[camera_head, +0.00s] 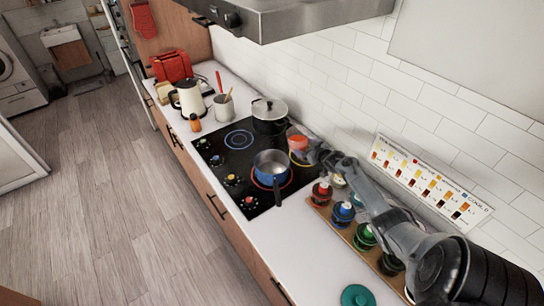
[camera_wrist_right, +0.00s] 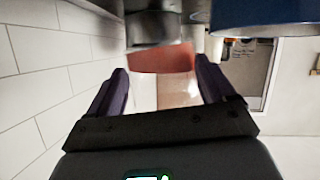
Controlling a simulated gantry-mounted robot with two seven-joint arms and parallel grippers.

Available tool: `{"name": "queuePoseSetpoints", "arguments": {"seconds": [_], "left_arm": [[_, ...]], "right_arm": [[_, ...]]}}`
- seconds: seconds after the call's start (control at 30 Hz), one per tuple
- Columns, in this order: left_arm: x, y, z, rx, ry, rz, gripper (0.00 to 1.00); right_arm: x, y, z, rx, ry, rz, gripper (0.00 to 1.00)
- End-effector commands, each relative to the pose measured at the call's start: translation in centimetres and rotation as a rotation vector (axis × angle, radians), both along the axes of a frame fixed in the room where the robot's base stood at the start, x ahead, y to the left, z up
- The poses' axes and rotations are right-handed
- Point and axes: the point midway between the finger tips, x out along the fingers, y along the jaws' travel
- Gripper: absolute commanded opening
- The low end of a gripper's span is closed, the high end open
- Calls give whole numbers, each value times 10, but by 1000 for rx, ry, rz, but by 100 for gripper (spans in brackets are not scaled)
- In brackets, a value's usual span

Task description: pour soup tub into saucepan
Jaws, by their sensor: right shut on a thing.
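The soup tub (camera_head: 297,141) is a small pale tub with orange-red contents, held above the back right of the hob in the head view. My right gripper (camera_head: 306,148) is shut on it; the right wrist view shows the tub (camera_wrist_right: 163,80) between the two dark fingers. The blue saucepan (camera_head: 271,163) sits on the red-ringed front burner, just left of and nearer than the tub. Its blue side shows at the top right of the right wrist view (camera_wrist_right: 265,13). I cannot tell the tub's exact tilt. My left gripper is not in view.
A lidded dark pot (camera_head: 269,116) stands on the back of the hob (camera_head: 240,160). A wooden rack (camera_head: 330,215) of several coloured-topped jars lies right of the hob, under my right arm. A teal lid (camera_head: 357,296) lies on the counter (camera_head: 295,255). A kettle (camera_head: 190,97) stands farther left.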

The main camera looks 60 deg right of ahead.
Motion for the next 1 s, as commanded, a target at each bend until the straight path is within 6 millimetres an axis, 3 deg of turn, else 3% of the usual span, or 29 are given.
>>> {"name": "queuePoseSetpoints", "arguments": {"seconds": [0.3, 0.53, 1.0], "left_arm": [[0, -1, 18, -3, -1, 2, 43], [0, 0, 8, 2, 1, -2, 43], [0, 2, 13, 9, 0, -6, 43]], "right_arm": [[5, 13, 14, -175, 77, 1, 53], [10, 25, 5, -324, 144, 1, 53], [17, 39, 24, -545, 243, 0, 53]]}}
